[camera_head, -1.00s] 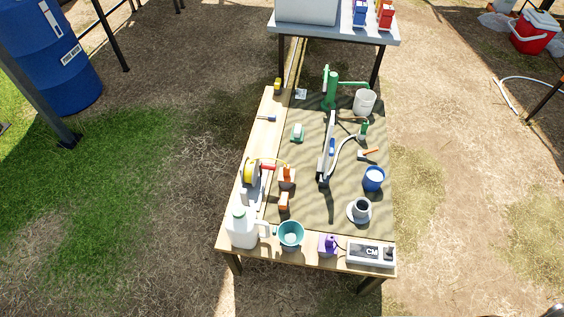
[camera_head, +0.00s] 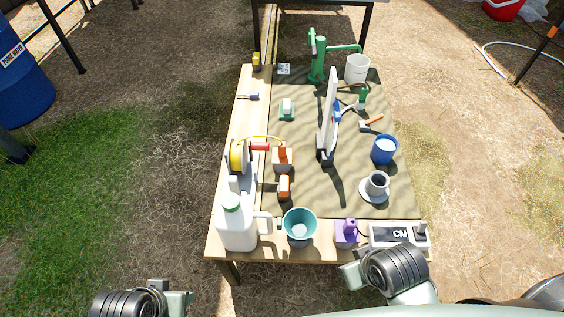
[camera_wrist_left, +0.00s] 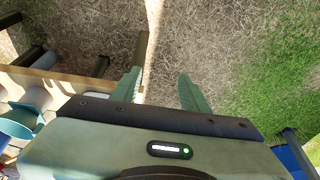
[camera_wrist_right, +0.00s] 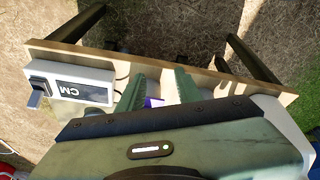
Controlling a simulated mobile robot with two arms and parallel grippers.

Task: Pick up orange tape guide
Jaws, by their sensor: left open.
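Two small orange pieces lie on the mat left of centre in the head view. The farther orange block (camera_head: 282,159) stands beside the yellow tape reel (camera_head: 238,157), and a nearer orange block (camera_head: 284,188) is just in front of it. I cannot tell which one is the tape guide. My left gripper (camera_wrist_left: 160,84) is open and empty over the ground off the table's near left side. My right gripper (camera_wrist_right: 160,82) is open and empty near the table's front edge. Neither gripper is at the orange pieces, and neither wrist view shows them.
On the table's near side stand a white jug (camera_head: 238,229), a teal cup (camera_head: 299,225), a purple item (camera_head: 346,233) and a CM meter (camera_head: 393,236). A tall white-and-blue instrument (camera_head: 328,125) rises right of the orange pieces. A cup and saucer (camera_head: 376,186) stand farther right.

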